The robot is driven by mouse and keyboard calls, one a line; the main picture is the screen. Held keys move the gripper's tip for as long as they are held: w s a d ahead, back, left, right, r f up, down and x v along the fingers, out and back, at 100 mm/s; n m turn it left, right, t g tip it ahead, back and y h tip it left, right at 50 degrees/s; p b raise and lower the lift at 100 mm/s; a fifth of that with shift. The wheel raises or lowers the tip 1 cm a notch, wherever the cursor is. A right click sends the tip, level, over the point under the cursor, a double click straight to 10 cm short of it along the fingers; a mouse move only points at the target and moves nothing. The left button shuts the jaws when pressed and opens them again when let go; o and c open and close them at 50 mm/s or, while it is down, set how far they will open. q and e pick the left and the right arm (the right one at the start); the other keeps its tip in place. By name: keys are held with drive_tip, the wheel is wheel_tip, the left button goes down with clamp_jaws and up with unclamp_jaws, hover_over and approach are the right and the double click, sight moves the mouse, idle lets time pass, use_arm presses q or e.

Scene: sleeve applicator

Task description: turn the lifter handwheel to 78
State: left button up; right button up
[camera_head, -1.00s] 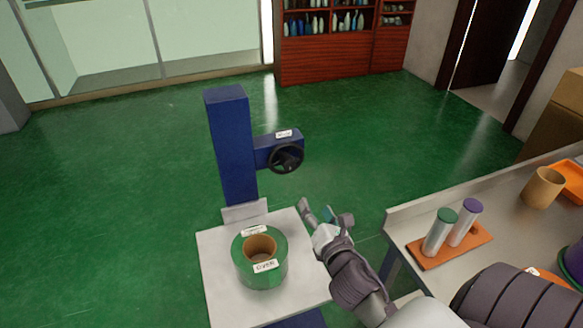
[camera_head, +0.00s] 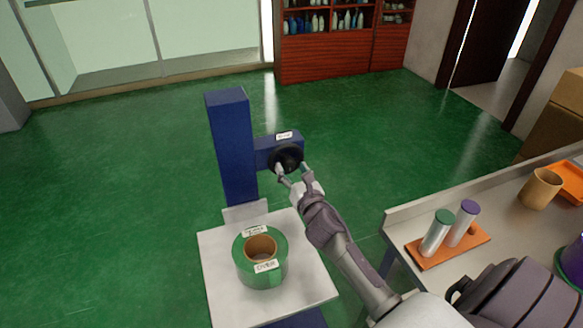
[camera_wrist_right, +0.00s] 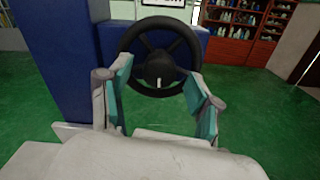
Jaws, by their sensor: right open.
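The black lifter handwheel (camera_head: 286,158) is mounted on the blue arm of the blue column (camera_head: 231,145). In the right wrist view the handwheel (camera_wrist_right: 160,57) shows its rim, spokes and hub, with a small white mark on the hub. My right gripper (camera_head: 291,173) is open in front of the wheel. In the wrist view its two teal-padded fingers (camera_wrist_right: 160,98) stand apart, left and right of the wheel's lower part; I cannot tell if they touch the rim. A white label (camera_head: 284,136) sits above the wheel; its text is too small to read. My left gripper is not in view.
A green roll (camera_head: 260,260) with labels lies on the white platform (camera_head: 215,290) below the wheel. At right, a table (camera_head: 405,222) carries an orange holder (camera_head: 425,260) with two capped cylinders and a tan cup (camera_head: 541,188). Green floor around the column is clear.

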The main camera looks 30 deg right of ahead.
drive_tip(key=shift+w+d, duration=0.1)
drive_tip(key=shift+w, duration=0.3)
drive_tip(key=shift+c, duration=0.3)
drive_tip(key=c, duration=1.1)
drive_tip(key=shift+m, duration=0.3)
